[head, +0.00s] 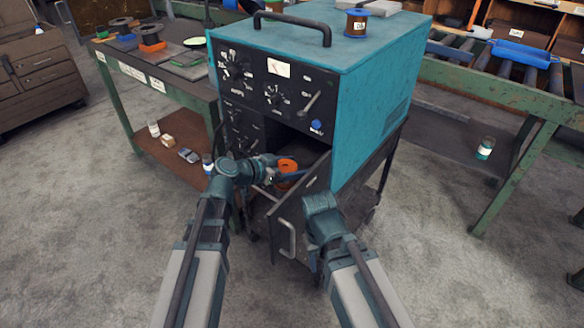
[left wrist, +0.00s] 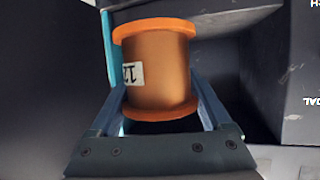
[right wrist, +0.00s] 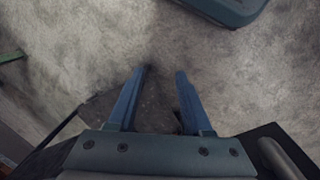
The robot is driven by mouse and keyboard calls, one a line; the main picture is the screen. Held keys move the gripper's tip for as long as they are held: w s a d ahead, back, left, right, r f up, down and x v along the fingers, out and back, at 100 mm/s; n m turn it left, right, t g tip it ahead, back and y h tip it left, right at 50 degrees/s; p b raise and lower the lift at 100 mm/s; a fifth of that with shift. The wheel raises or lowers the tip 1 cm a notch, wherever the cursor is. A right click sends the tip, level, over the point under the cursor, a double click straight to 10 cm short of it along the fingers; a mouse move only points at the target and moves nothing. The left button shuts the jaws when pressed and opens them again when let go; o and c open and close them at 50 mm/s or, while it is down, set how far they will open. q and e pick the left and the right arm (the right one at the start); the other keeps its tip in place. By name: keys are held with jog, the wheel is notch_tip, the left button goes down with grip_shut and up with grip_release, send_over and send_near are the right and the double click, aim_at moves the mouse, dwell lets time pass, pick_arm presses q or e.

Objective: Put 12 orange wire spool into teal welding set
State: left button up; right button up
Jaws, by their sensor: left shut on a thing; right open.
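The teal welding set (head: 378,105) stands on a cart, its lower front compartment (head: 290,139) open and its dark door (head: 300,212) swung outward. My left gripper (head: 284,174) is shut on the orange wire spool (head: 288,165) at the compartment mouth. In the left wrist view the spool (left wrist: 160,82), with orange flanges and a white label reading 12, sits upright between the fingers. My right gripper (right wrist: 163,74) is open and empty, with floor beyond its fingers. In the head view its fingers are hidden beside the door.
A spool with blue flanges (head: 356,22) stands on the welding set. A green roller conveyor (head: 480,85) is at the right. A jar (head: 485,148) stands on its lower shelf.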

pick_arm(q)
jog(key=shift+w+d+f, duration=0.1)
jog(key=shift+w+d, duration=0.7)
jog(key=shift+w, duration=0.35)
jog(key=shift+w+d+f, duration=0.1)
jog(key=shift+w+d, duration=0.65)
jog(key=shift+w, duration=0.35)
jog(key=shift+w+d, duration=0.8)
jog(key=shift+w, duration=0.35)
jog(key=shift+w+d+f+b, duration=0.15)
jog(key=shift+w+d+b, duration=0.1)
jog(key=shift+w+d, duration=0.7)
jog(key=shift+w+d+f+b, duration=0.2)
jog(key=shift+w+d, duration=0.4)
jog(key=shift+w, duration=0.5)
jog(key=shift+w+d+f+b, duration=0.15)
jog(key=shift+w+d+b, duration=0.1)
jog(key=shift+w+d, duration=0.7)
jog(key=shift+w+a, duration=0.1)
jog(key=shift+a, duration=0.05)
jog(key=shift+f+b, duration=0.95)
jog(key=shift+b, duration=0.05)
jog(key=o, duration=1.4)
jog(key=shift+c, duration=0.2)
